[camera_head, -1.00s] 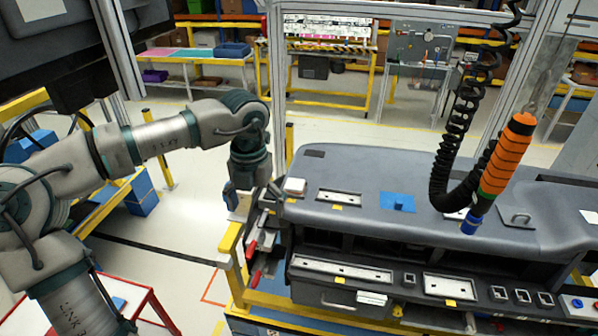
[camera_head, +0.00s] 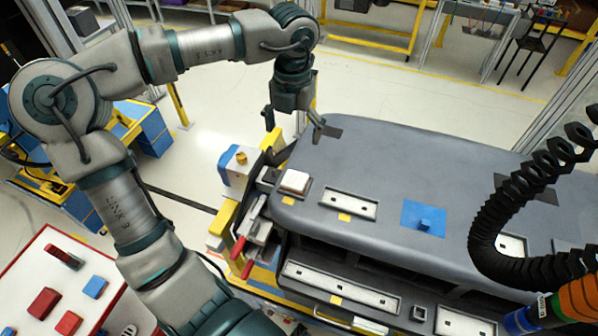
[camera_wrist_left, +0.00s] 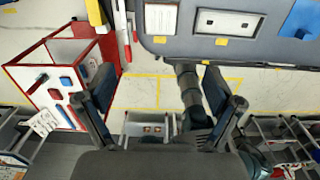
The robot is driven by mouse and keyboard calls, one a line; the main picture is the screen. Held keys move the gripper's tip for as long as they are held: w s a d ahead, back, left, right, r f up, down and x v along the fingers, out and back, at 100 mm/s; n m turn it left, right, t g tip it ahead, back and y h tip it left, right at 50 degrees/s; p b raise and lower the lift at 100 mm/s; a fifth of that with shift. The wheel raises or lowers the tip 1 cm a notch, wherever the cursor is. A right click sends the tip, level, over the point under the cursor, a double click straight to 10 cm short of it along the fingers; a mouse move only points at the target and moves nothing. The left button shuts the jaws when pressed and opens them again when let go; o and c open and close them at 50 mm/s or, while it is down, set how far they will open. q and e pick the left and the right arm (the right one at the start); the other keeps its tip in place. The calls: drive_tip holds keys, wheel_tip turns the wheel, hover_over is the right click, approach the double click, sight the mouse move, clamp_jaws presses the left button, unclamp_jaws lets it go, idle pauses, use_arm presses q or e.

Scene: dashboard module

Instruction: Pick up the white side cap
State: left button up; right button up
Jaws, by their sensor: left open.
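The white side cap (camera_head: 295,183) is a small pale square block on the left end of the grey dashboard module (camera_head: 390,170). It also seems to show at the top of the left wrist view (camera_wrist_left: 161,18). My left gripper (camera_head: 294,120) is open and empty, pointing down beyond the cap, near the dashboard's far left corner. It is apart from the cap. In the left wrist view its two fingers (camera_wrist_left: 158,85) are spread wide with nothing held between them. My right gripper is not in view.
A blue block (camera_head: 424,218) and white slotted plates (camera_head: 348,204) sit on the dashboard. A black coiled hose (camera_head: 490,220) hangs at the right. Red-handled clamps (camera_head: 240,248) stand at the dashboard's left edge. A white table (camera_head: 50,290) with red and blue blocks is at lower left.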

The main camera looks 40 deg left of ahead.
use_arm(q)
hover_over(296, 183)
wheel_tip(296, 183, down, 6)
drive_tip(key=f, duration=0.2)
drive_tip(key=a+f, duration=0.1)
drive_tip(key=f, duration=0.1)
drive_tip(key=a+f+p, duration=0.1)
drive_tip(key=f, duration=0.1)
drive_tip(key=shift+a, duration=0.2)
drive_tip(key=d+f, duration=0.1)
drive_tip(key=f, duration=0.1)
drive_tip(key=d+f+p, duration=0.1)
drive_tip(key=f, duration=0.1)
drive_tip(key=shift+d, duration=0.2)
drive_tip(key=shift+d+f, duration=0.1)
drive_tip(key=shift+f, duration=0.2)
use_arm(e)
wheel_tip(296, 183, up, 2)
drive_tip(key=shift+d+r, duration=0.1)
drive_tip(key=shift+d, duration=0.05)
